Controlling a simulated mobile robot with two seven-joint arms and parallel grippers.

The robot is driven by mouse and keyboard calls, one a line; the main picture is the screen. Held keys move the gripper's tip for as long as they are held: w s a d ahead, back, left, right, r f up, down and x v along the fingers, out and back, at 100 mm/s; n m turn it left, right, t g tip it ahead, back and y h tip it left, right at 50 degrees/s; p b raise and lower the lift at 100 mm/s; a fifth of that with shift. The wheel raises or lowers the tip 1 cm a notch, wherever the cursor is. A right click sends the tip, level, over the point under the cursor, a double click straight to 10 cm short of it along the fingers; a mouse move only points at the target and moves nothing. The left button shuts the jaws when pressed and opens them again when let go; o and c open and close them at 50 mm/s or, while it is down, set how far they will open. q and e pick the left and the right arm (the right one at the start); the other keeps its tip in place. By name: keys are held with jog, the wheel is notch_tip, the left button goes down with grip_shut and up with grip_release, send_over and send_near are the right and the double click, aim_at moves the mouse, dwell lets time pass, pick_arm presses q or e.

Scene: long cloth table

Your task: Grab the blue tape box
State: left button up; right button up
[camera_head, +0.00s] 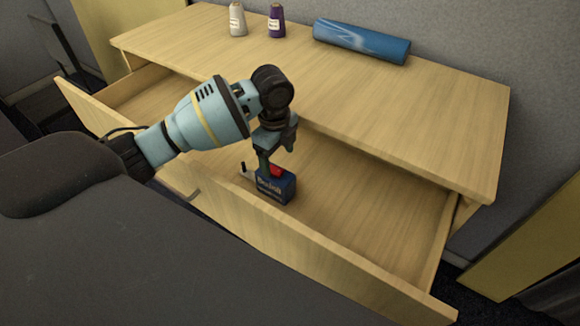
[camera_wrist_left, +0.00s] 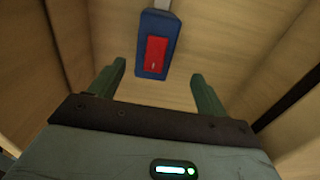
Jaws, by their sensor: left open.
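The blue tape box (camera_head: 276,188) stands in the open right drawer, near its front wall, with a red patch on its top and pale lettering on its side. In the left wrist view the blue tape box (camera_wrist_left: 144,60) lies ahead, between the lines of the two fingers and just beyond their tips. My left gripper (camera_head: 270,160) reaches down into the drawer just above the box; in the wrist view the left gripper (camera_wrist_left: 160,72) is open with nothing between its fingers. My right gripper is not in view.
The drawer's front wall (camera_head: 300,240) runs close beside the box. The tabletop (camera_head: 380,115) overhangs the drawer behind. The drawer floor to the right is clear.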

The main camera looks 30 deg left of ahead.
aim_at(275, 170)
pick_arm(q)
jog(key=shift+s+a+f, duration=0.1)
jog(key=shift+s, duration=0.25)
jog(key=shift+s+f, duration=0.1)
jog(key=shift+f, duration=0.15)
jog(key=shift+a+f, duration=0.2)
jog(key=shift+f, duration=3.4)
jog(key=shift+c, duration=0.2)
jog(key=c, duration=1.2)
jog(key=shift+c, duration=0.2)
jog(key=shift+r, duration=0.1)
